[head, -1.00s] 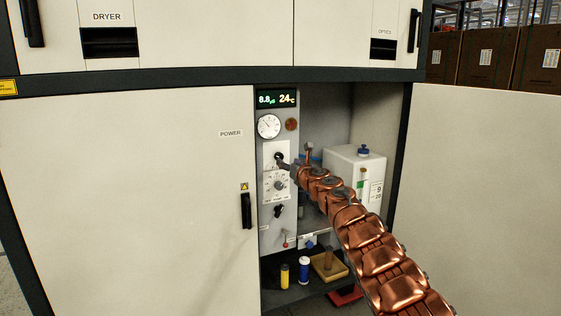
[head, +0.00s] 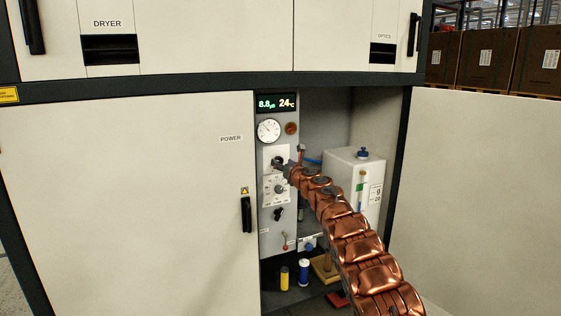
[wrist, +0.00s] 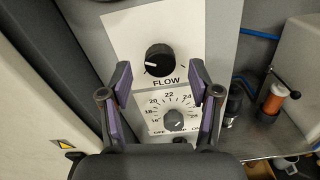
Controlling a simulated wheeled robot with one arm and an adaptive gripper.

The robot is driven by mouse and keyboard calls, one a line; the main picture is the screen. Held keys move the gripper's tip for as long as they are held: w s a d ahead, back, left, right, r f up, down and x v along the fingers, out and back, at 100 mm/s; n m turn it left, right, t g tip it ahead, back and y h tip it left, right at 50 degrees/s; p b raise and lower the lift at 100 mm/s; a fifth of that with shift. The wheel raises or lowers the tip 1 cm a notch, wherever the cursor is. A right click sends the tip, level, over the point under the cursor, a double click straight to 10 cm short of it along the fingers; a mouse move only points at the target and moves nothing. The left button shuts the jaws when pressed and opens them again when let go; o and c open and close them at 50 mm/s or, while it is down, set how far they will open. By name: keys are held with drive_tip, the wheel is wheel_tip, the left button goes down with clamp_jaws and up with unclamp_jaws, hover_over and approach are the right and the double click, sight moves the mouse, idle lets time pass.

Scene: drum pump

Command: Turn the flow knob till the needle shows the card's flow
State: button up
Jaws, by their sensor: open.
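The black flow knob (wrist: 159,60) sits on a white plate marked FLOW; its white pointer line points left. My open gripper (wrist: 160,80) has one purple-padded finger on each side, just below the knob in the wrist view, apart from it. In the head view my gripper (head: 283,165) is at the panel, partly covering the knob. The round white needle gauge (head: 268,130) is above, its thin needle seeming to point up-left; its value is too small to read. A small white card (head: 376,193) on the white tank seems to read 9 and 20.
A temperature dial (wrist: 174,120) lies right below the flow knob. A display (head: 277,103) shows 8.8 and 24 °C. The white tank (head: 345,165) stands right of the panel. The open cabinet door (head: 470,200) bounds the right side.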

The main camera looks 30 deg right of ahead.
sight(279, 160)
drive_tip(key=shift+w+r+p, duration=0.3)
drive_tip(key=shift+w+p, duration=0.15)
drive_tip(key=shift+w, duration=0.25)
drive_tip(key=shift+w+d+f+p, duration=0.15)
drive_tip(key=shift+w+f+p, duration=0.1)
drive_tip(key=shift+w+p, duration=0.25)
drive_tip(key=shift+w, duration=0.1)
drive_tip(key=c, duration=1.2)
